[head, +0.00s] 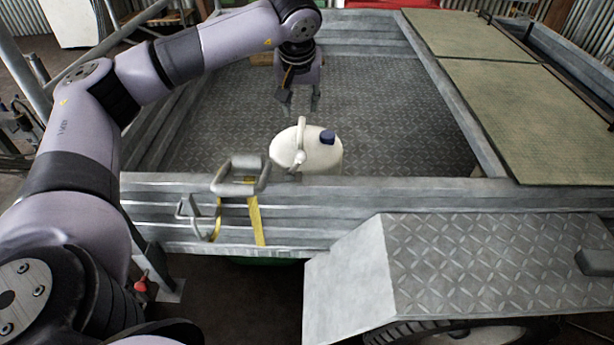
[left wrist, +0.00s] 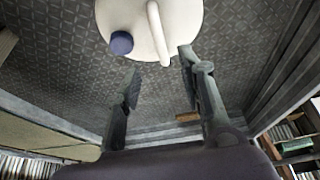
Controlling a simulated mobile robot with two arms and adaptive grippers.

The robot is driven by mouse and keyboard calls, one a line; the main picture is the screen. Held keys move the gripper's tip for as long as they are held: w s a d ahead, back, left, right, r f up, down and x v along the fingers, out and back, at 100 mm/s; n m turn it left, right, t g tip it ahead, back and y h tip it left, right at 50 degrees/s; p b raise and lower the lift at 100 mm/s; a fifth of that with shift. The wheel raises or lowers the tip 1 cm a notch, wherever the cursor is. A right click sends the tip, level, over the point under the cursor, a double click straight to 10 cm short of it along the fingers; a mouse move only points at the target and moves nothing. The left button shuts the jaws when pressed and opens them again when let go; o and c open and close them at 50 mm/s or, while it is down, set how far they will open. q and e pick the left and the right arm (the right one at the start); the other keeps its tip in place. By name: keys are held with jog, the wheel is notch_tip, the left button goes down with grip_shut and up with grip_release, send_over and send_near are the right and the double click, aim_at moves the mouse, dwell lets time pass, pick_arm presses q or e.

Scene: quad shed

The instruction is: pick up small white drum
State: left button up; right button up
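The small white drum (head: 312,152) stands in the metal trailer bed, just behind the near side wall. It has a dark blue cap (head: 327,137) and a white handle across its top. My left gripper (head: 300,106) is open above and just behind the drum, pointing down, with nothing between its fingers. In the left wrist view the drum (left wrist: 160,28) is at the top, beyond the open fingers (left wrist: 160,75), with its handle and blue cap showing. The drum's lower part is hidden by the trailer wall in the head view. My right gripper is not in view.
The trailer's near wall (head: 350,195) carries a metal latch (head: 240,178) and a yellow strap (head: 256,220). A chequer-plate mudguard (head: 470,265) juts out at front right. Greenish boards (head: 530,120) cover the right side. The bed floor (head: 400,110) around the drum is mostly clear.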

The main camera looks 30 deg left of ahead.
aim_at(301, 126)
pick_arm(q)
jog(key=x, duration=0.4)
jog(key=b+x, duration=0.1)
jog(key=x, duration=0.4)
jog(key=shift+f+b, duration=0.1)
jog(key=shift+b, duration=0.2)
jog(key=shift+s, duration=0.1)
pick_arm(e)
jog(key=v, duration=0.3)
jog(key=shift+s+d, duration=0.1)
pick_arm(q)
jog(key=shift+c, duration=0.2)
grip_shut()
